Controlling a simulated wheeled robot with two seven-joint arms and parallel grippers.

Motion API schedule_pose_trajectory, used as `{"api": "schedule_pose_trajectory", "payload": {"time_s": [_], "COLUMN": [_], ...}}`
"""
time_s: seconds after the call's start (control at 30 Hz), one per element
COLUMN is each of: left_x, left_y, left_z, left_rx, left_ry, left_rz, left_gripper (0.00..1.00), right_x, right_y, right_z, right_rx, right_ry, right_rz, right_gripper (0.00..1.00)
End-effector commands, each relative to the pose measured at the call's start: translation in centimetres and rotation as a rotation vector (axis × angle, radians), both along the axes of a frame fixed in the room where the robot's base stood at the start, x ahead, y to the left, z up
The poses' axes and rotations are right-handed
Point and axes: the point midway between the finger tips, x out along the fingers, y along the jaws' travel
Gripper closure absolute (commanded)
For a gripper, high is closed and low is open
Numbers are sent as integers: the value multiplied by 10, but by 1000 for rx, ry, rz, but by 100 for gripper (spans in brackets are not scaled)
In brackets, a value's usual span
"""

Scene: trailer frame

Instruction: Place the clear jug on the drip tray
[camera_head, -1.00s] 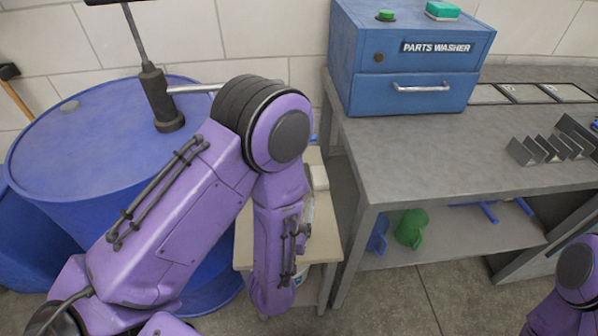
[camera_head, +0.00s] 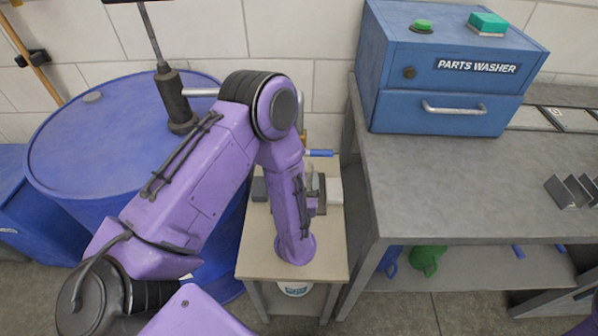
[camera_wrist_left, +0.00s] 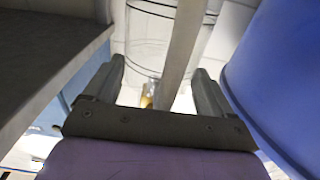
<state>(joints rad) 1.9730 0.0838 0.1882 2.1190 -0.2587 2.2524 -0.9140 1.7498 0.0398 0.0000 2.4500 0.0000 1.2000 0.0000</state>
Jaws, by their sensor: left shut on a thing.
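The clear jug (camera_wrist_left: 145,40) shows as a see-through cylinder at the top of the left wrist view. A pale upright bar, which looks like its handle, stands between my left gripper's fingers (camera_wrist_left: 160,75), and the gripper is shut on it. In the head view my purple forearm hangs over a small beige table (camera_head: 262,262) and hides most of the gripper and jug. A brass tap (camera_head: 303,122) with a blue lever (camera_head: 320,153) is behind the forearm. I cannot clearly make out the drip tray. My right gripper is out of view.
A large blue drum (camera_head: 75,155) stands left of the table. A grey workbench (camera_head: 440,190) with a blue parts washer (camera_head: 450,75) is close on the right. A white bucket (camera_head: 295,289) sits underneath.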

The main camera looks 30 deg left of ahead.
Motion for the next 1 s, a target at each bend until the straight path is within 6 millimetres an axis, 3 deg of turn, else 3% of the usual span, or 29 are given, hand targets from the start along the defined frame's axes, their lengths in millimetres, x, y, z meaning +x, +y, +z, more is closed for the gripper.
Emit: {"api": "schedule_pose_trajectory", "payload": {"time_s": [0.17,0.27,0.63,0.67,0.7,1.0], "left_x": [29,28,28,28,28,25], "left_y": [19,17,17,17,17,14], "left_z": [2,-13,-19,-18,-18,-15], "left_rx": [-1,1,1,0,0,1], "left_ry": [-4,1,-3,-2,-2,-1], "left_rz": [5,0,-1,-1,-1,-4], "left_gripper": [63,63,63,9,0,0], "right_x": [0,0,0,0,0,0], "right_y": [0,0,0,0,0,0], "right_z": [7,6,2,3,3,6], "right_rx": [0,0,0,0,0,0], "right_ry": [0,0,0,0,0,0], "right_rz": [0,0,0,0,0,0], "right_gripper": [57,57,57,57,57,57]}}
